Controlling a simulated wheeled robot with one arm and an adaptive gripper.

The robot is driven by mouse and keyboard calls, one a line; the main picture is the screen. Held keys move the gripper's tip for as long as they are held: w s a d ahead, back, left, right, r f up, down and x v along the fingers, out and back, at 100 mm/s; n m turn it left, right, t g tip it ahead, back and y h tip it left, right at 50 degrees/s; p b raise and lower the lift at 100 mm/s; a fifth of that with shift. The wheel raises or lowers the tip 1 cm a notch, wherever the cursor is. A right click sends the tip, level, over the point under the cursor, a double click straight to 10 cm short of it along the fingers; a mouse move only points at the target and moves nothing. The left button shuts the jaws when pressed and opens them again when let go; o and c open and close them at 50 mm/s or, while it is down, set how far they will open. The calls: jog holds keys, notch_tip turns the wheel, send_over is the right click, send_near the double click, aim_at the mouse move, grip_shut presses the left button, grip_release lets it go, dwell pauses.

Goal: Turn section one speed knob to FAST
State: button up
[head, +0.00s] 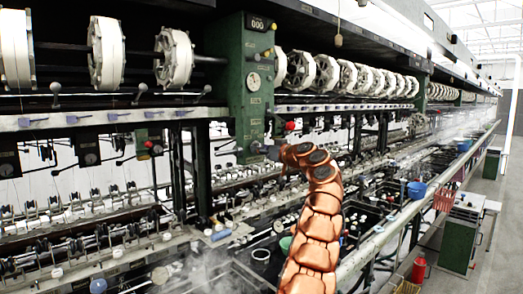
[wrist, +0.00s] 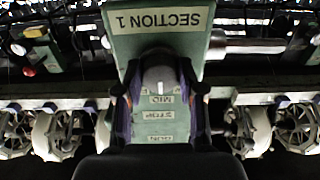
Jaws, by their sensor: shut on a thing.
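The green section one panel (wrist: 200,45) shows upside down in the wrist view, with a "SECTION 1" plate (wrist: 158,20). A grey rounded speed knob (wrist: 160,72) sits between the two dark fingers of my gripper (wrist: 160,90), which is shut on it. A white mark on the knob points down in the picture, towards a label that looks like MID. More labels, one like STOP, lie below it. I cannot read FAST. In the head view my gripper (head: 272,152) is at the green machine column (head: 235,70); the knob is hidden there.
White reels (head: 108,53) line the machine above. A red knob (head: 290,126) sits just right of the column. A steam-covered row of basins (head: 250,250) lies below.

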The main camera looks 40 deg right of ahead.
jog(key=shift+m, duration=0.4)
jog(key=m+p, duration=0.4)
jog(key=m, duration=0.4)
jog(key=shift+w+a, duration=0.1)
jog(key=shift+a, duration=0.05)
dwell(0.6)
jog(key=o, duration=1.1)
jog(key=shift+o, duration=0.2)
